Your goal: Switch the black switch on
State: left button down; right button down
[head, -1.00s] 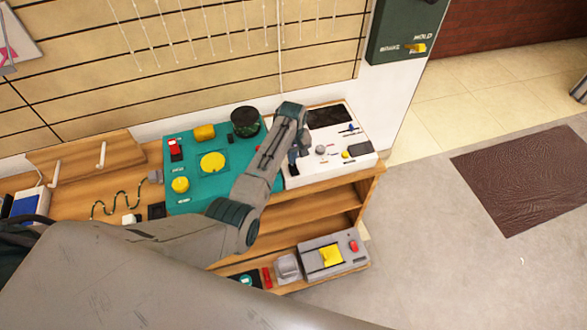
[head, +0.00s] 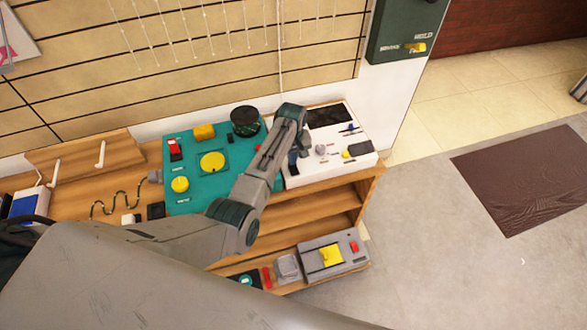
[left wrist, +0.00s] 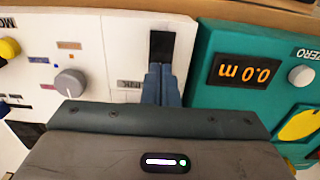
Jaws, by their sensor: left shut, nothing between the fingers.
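A black rectangular switch (left wrist: 161,48) is set in the white panel in the left wrist view, close to the panel's edge beside the green panel. My left gripper (left wrist: 162,70) is shut and empty. Its blue fingertips overlap the lower part of the switch in this view; I cannot tell whether they touch it. In the head view my left gripper (head: 293,159) is over the left edge of the white panel (head: 304,178), and the switch is hidden behind my arm. My right gripper is not in view.
The green panel (head: 207,196) with yellow knobs and a red switch (head: 175,149) adjoins the white panel. A grey knob (left wrist: 70,83) stands on the white panel. A dark round container (head: 245,121) is at the back. A grey box (head: 334,254) sits on the lower shelf.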

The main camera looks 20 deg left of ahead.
pick_arm(q)
jog(key=shift+f+b, duration=0.35)
jog(key=shift+f, duration=0.25)
jog(key=shift+r, duration=0.15)
notch_tip(320, 180, up, 7)
jog(key=p, duration=0.8)
dwell(0.5)
